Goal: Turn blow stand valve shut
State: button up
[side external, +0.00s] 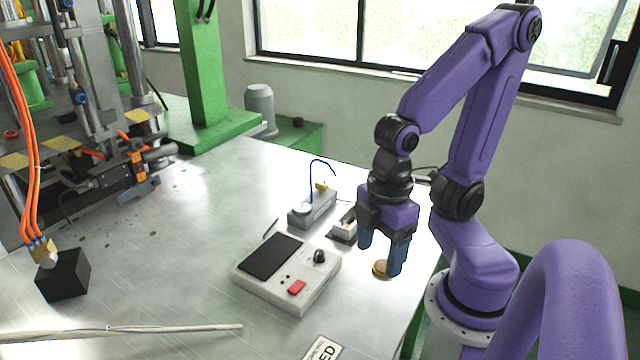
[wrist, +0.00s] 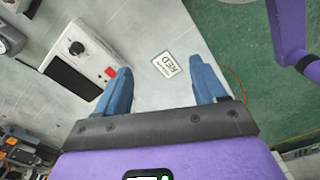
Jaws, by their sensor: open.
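The blow stand (side external: 312,210) is a grey block on the metal table, with a thin blue tube (side external: 311,178) rising from it and curving over at the top. A small yellow valve handle (side external: 322,187) sits at its back end. Whether the valve is open or shut is too small to tell. My gripper (side external: 378,260) points down to the right of the stand and nearer the camera, apart from it. Its blue fingers are spread with nothing between them, as the wrist view (wrist: 160,72) also shows. I cannot make out the valve in the wrist view.
A control box (side external: 262,291) with a dark panel, knob and red button lies left of my gripper. A round brass-coloured piece (side external: 380,269) is by the fingertips. A lettered card (wrist: 167,65) lies near the table edge.

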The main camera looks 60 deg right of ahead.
jog(key=shift+w+a, duration=0.1)
jog(key=shift+w, duration=0.2)
jog(key=c, duration=0.4)
jog(key=w+d+r+m, duration=0.2)
jog(key=w+d+m, duration=0.1)
jog(key=w, duration=0.9)
jog(key=w+d+r+m, duration=0.2)
jog(key=w+d+m, duration=0.2)
jog(key=w, duration=0.7)
jog(key=m, duration=0.6)
send_over(321, 184)
notch_tip(321, 184, down, 18)
jog(key=shift+d+r, duration=0.1)
jog(key=shift+r, duration=0.1)
grip_shut()
